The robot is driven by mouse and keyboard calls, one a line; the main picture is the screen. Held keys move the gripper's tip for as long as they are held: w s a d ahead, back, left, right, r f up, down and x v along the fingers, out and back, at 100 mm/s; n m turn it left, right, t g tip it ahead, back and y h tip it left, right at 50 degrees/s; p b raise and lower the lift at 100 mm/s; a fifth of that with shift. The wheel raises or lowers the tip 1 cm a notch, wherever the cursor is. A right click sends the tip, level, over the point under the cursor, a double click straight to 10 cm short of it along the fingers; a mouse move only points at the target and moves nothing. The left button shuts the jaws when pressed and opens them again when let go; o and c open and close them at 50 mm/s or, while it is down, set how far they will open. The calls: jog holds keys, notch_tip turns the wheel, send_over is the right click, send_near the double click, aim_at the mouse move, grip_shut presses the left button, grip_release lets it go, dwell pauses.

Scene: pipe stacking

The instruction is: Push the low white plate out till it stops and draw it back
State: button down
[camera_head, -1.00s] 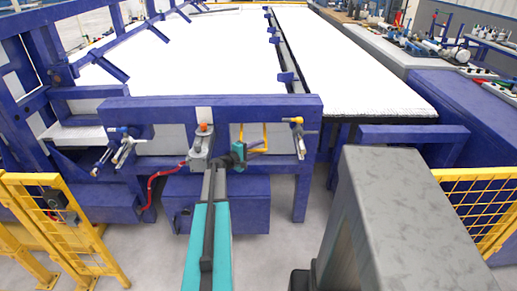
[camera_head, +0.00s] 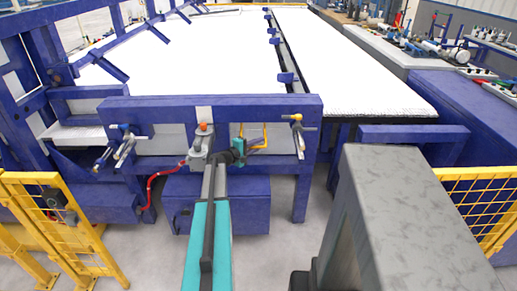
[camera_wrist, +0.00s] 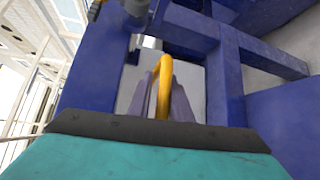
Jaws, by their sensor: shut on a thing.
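A yellow bar handle (camera_head: 266,138) stands at the front of the blue frame, before a pale grey-white plate (camera_head: 283,142) set low behind the front beam. My gripper (camera_head: 245,150) is at this handle. In the wrist view, the two fingers of my gripper (camera_wrist: 163,98) are shut on the yellow handle (camera_wrist: 165,68), one on each side. The pale plate (camera_wrist: 130,75) shows behind the fingers there. Much of the plate is hidden by the beam, my arm and the fittings, so how far it sits out is hard to tell.
The blue front beam (camera_head: 255,108) runs just above the handle. A grey fitting with an orange knob (camera_head: 203,128) and a red hose (camera_head: 153,185) are left of my arm. Clamp-like fittings (camera_head: 298,130) flank the frame. Yellow fences (camera_head: 480,205) stand at the sides.

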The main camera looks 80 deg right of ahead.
jog(key=shift+w+d+f+b, duration=0.1)
jog(key=shift+d+f+b, duration=0.1)
jog(key=shift+d, duration=0.4)
jog(key=shift+w+d+f+b, duration=0.1)
jog(key=shift+d+f, duration=0.1)
jog(key=shift+d, duration=0.4)
jog(key=c, duration=1.8)
grip_release()
jog(key=shift+o, duration=0.2)
jog(key=shift+r, duration=0.15)
